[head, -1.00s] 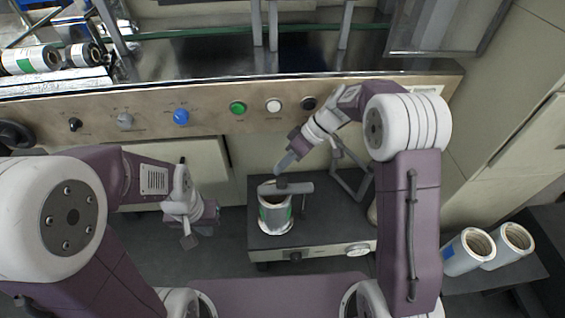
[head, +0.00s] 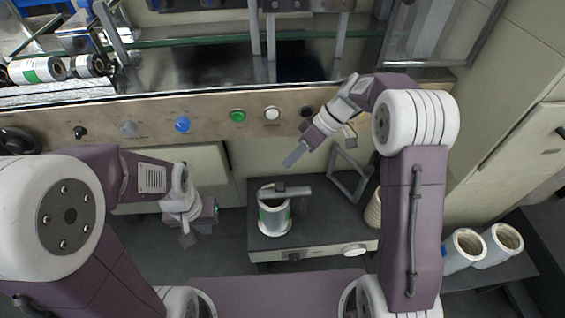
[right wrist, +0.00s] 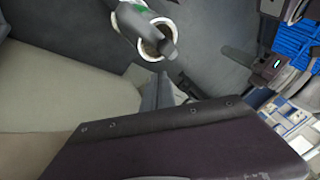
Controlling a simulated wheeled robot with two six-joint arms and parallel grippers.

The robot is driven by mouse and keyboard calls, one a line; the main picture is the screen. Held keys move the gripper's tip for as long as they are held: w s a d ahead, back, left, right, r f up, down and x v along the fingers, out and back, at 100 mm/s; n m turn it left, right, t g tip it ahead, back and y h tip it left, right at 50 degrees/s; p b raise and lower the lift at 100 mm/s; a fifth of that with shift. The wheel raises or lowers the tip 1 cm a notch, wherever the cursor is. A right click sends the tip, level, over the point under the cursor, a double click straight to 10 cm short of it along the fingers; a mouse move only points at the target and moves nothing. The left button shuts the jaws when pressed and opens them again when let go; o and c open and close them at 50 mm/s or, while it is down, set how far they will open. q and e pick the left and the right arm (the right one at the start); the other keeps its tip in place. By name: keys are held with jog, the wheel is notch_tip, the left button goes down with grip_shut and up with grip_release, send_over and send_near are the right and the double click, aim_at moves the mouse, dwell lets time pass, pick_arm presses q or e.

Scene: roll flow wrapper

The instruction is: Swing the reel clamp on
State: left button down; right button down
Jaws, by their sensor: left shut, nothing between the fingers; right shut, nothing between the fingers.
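The reel (head: 273,220), white with a green patch, stands upright on a dark-topped unit (head: 335,228). The grey reel clamp (head: 284,192) is a flat bar lying across the top of the reel from a post on its right. The reel (right wrist: 160,42) and clamp bar (right wrist: 135,22) also show in the right wrist view. My right gripper (head: 292,159) is shut and empty, above and behind the clamp, apart from it. Its fingers (right wrist: 158,95) show below the reel in the wrist view. My left gripper (head: 188,240) is shut and empty, low to the left of the unit.
A panel with a green button (head: 237,115), a blue knob (head: 182,125) and other controls runs behind. A metal frame (head: 350,178) stands right of the clamp. White rolls (head: 468,246) stand on a dark bench at the right.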

jog(key=shift+p+v, duration=0.4)
jog(key=shift+v, duration=1.2)
